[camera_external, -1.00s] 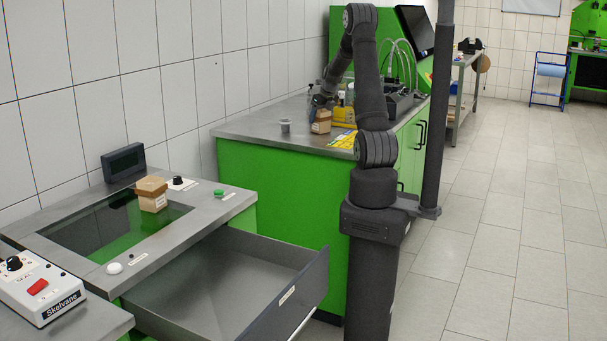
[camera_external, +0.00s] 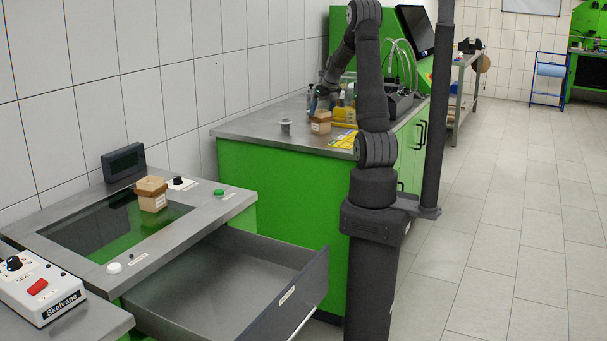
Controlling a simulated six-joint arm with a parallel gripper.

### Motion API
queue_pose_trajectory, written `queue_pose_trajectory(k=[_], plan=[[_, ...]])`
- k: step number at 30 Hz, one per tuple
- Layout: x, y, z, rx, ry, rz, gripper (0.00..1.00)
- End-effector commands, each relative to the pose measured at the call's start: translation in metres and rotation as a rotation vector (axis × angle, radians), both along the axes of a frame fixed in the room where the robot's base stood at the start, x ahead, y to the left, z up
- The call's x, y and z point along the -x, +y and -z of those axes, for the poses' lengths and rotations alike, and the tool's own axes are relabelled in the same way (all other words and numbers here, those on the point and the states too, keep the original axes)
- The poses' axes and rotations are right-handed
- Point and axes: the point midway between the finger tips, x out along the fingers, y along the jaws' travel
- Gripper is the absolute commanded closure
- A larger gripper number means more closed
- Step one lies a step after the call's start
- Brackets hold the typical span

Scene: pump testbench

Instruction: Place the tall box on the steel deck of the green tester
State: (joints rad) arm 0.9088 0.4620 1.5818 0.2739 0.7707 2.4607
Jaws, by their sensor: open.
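A small tan cardboard box (camera_external: 320,122) stands upright on the steel deck (camera_external: 258,128) of the green tester (camera_external: 280,190), near its front edge. Another cardboard box (camera_external: 151,195), with a wider top, sits on the dark glass panel of the left bench. I cannot tell for sure from this view which of the two is the tall box. My gripper (camera_external: 318,100) is open just above and behind the box on the deck. It looks apart from that box and holds nothing; its fingertips are small and partly hidden.
A small metal cup (camera_external: 286,126) stands left of the deck box. A yellow label sheet (camera_external: 344,138) lies to its right, and yellow-and-black equipment (camera_external: 345,112) stands behind. An open drawer (camera_external: 230,285) sticks out from the left bench. The deck's left part is clear.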

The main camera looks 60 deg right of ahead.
Motion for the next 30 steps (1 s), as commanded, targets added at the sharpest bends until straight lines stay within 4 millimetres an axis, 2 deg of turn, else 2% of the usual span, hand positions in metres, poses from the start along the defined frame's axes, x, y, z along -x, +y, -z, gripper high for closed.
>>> queue_pose_trajectory(k=[1, 6, 12, 25, 30], plan=[[0.004, 0.001, -0.012, 0.004, -0.004, 0.001, 0.11], [0.016, 0.006, -0.045, 0.004, -0.002, 0.000, 0.11], [0.026, 0.010, -0.067, 0.002, 0.000, 0.000, 0.11], [0.028, 0.012, -0.072, 0.000, 0.000, 0.000, 0.11], [0.024, 0.010, -0.063, -0.002, 0.001, 0.000, 0.11]])
